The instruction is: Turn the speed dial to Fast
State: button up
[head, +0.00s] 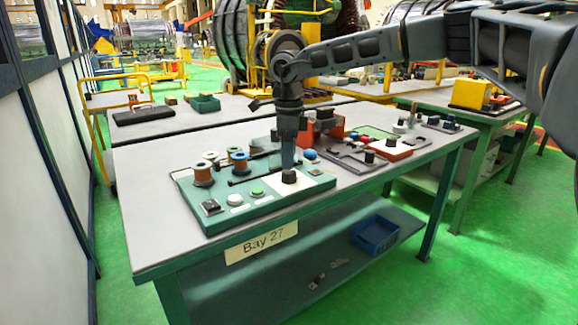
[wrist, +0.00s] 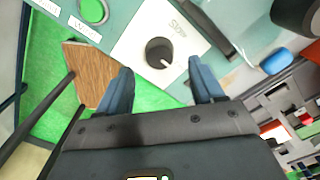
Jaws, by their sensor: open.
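The speed dial (head: 289,176) is a black round knob on a white plate (head: 315,186) at the front right of the green control panel (head: 232,217). In the wrist view, the dial (wrist: 159,52) has a short white mark on its lower right side. The word "Slow" shows on the plate (wrist: 135,50) beside it; I see no "Fast" label. My gripper (head: 288,160) points down just above the dial in the head view. In the wrist view, my gripper (wrist: 165,82) has its two blue fingers spread apart, with the dial ahead of the gap between them. Nothing is held.
A green button (head: 257,191) and a white button (head: 235,199) lie left of the dial. A grey tray with parts (head: 352,165) lies to the right.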

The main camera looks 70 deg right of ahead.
aim_at(289, 171)
jog(key=shift+r, duration=1.5)
